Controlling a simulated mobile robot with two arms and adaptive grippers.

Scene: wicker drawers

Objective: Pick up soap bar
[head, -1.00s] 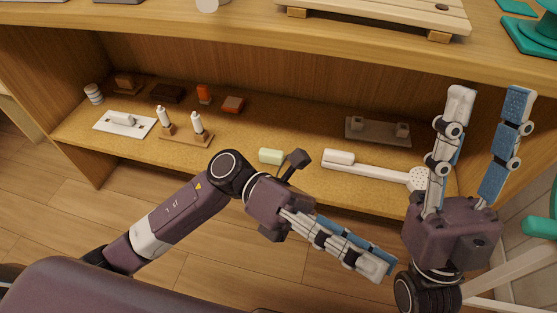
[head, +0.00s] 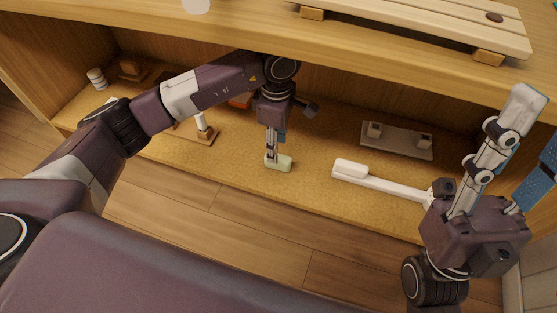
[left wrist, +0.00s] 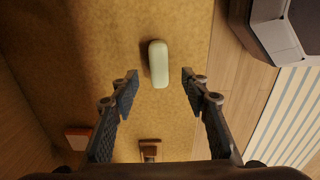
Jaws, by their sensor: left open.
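The soap bar (head: 282,163) is a pale green rounded block. It lies on the cork-coloured lower shelf, near its front edge. My left gripper (head: 272,155) points down over it, its fingertips hiding part of the bar in the head view. In the left wrist view, the bar (left wrist: 158,64) shows between and slightly beyond the open fingertips (left wrist: 160,80). There is a visible gap on both sides, and I see no contact there. My right gripper (head: 538,125) is open and empty at the right, partly cut off by the frame edge.
A white long-handled brush (head: 380,181) lies right of the soap, and a grey-brown tray (head: 396,140) is behind it. A white bottle on a wooden stand (head: 197,136) is to the left. The upper board (head: 400,60) overhangs the shelf.

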